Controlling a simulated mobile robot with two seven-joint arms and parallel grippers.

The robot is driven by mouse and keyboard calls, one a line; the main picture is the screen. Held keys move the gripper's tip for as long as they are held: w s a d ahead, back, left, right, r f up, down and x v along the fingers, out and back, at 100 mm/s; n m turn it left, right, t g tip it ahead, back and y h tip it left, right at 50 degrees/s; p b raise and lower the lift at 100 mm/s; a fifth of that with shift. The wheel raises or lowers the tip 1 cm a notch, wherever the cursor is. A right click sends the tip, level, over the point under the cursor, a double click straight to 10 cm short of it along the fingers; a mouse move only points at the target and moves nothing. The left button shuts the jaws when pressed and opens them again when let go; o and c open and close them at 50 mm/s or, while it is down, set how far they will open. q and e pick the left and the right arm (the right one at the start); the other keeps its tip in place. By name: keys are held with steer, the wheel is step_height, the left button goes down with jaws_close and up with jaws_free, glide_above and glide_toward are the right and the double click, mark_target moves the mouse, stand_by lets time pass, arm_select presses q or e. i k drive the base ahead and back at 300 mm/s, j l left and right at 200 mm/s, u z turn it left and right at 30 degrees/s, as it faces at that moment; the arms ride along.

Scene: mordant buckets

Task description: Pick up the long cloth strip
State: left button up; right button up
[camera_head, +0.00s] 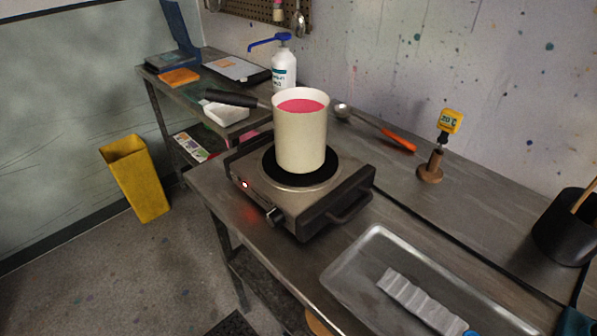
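The long cloth strip (420,301) is pale grey-white with a wavy, pleated surface. It lies in the shallow metal tray (350,254) at the lower right of the head view, running diagonally toward the bottom edge. A small blue round thing touches or overlaps its lower right end; I cannot tell what it is. Neither of my grippers shows in this view.
A cream pot (301,146) of pink liquid stands on a hot plate (318,217) with a lit red light, left of the tray.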

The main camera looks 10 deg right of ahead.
mark_target(437, 316)
steer(key=z, duration=0.45)
steer(key=k+l+z, duration=0.1)
steer(key=z, duration=0.3)
steer(key=k+z, duration=0.1)
steer(key=z, duration=0.35)
